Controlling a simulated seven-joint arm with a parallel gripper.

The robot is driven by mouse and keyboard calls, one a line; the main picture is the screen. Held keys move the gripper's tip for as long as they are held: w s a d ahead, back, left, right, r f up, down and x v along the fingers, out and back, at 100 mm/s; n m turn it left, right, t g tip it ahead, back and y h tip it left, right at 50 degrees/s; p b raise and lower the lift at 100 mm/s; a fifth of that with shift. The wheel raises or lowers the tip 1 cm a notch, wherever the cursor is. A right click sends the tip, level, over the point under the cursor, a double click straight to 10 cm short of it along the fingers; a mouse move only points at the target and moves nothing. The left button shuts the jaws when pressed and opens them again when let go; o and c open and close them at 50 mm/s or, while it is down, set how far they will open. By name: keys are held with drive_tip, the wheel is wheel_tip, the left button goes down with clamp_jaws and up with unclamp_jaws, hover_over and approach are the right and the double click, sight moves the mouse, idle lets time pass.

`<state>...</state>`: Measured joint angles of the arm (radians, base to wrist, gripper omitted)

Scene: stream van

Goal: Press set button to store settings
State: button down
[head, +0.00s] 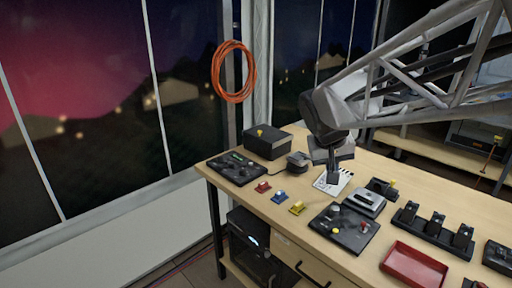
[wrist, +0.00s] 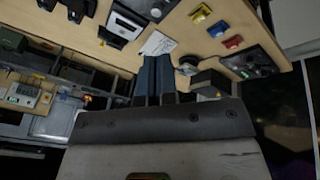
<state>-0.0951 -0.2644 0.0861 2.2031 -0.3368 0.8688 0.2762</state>
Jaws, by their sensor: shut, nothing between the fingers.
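My gripper (head: 332,179) is shut and empty, pointing down over the middle of the wooden table (head: 395,172). Its fingers also show in the wrist view (wrist: 155,58), side by side. In the head view the tips overlap a white card with dark stripes (head: 334,188); I cannot tell if they touch it. A set button cannot be made out by any label. Candidate devices are a black panel with a green display (head: 236,167) at the far left, a black panel with knobs (head: 344,227) at the front, and a grey device (head: 365,202) right of the gripper.
Small red (head: 262,187), blue (head: 279,196) and yellow (head: 297,208) pieces lie left of the gripper. A black box with a yellow top piece (head: 267,142) stands at the back. A rack of black handsets (head: 435,232) and a red tray (head: 414,267) are at the right.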

drive_tip(key=w+a+h, duration=0.1)
drive_tip(key=w+a, duration=0.2)
drive_tip(key=w, duration=1.1)
drive_tip(key=n+t+h, duration=0.1)
drive_tip(key=n+t, duration=0.1)
drive_tip(key=t, duration=0.2)
hover_over(250, 163)
wheel_tip(250, 163, down, 16)
drive_tip(key=shift+r, duration=0.25)
drive_tip(key=shift+w+a+f, duration=0.1)
drive_tip(key=shift+f, duration=0.05)
drive_tip(key=shift+f, duration=4.25)
drive_tip(key=shift+f, duration=0.15)
drive_tip(key=shift+f, duration=0.3)
